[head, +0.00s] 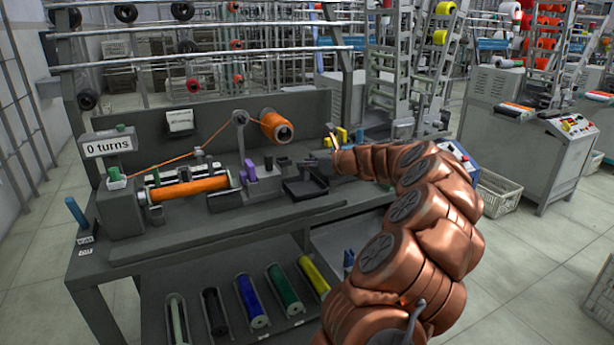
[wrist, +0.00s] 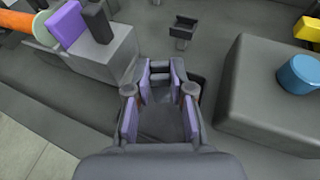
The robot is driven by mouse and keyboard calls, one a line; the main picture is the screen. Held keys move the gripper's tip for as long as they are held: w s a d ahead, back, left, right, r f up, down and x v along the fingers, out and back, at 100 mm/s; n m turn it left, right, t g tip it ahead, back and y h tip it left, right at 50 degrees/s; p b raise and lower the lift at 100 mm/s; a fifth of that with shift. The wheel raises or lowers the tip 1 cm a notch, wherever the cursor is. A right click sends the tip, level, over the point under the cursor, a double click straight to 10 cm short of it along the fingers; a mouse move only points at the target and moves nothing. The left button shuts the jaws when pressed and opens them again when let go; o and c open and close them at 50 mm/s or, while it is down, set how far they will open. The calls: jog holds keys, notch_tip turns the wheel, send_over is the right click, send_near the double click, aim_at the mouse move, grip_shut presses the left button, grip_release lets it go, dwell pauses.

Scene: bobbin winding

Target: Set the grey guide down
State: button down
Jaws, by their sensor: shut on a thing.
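My gripper (wrist: 161,88) is over the bench in the wrist view, its purple-padded fingers closed in on a small grey piece (wrist: 160,69), which I take to be the grey guide. Much of it is hidden by the fingers, and I cannot tell whether it touches the bench. In the head view my gripper (head: 334,139) is small, at the right part of the bench, and the guide cannot be made out there.
The winder's orange bobbin (head: 187,189) and a purple block (wrist: 64,25) are to the left. A grey block with a blue cylinder (wrist: 300,74) stands close on the right. A small dark bracket (wrist: 184,32) stands beyond. An orange thread runs to the orange cone (head: 276,126).

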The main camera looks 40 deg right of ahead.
aim_at(308, 174)
jog(key=shift+w+d, duration=0.15)
jog(key=shift+w, duration=0.05)
jog(key=shift+f+b, duration=0.55)
jog(key=shift+f, duration=1.15)
jog(key=shift+f, duration=0.1)
jog(key=c, duration=1)
grip_release()
jog(key=shift+s+r, duration=0.2)
jog(key=shift+s, duration=0.1)
jog(key=p+v, duration=0.1)
jog(key=v, duration=1)
jog(key=shift+s+r+p, duration=0.1)
jog(key=shift+s+p, duration=0.1)
jog(key=shift+p, duration=0.2)
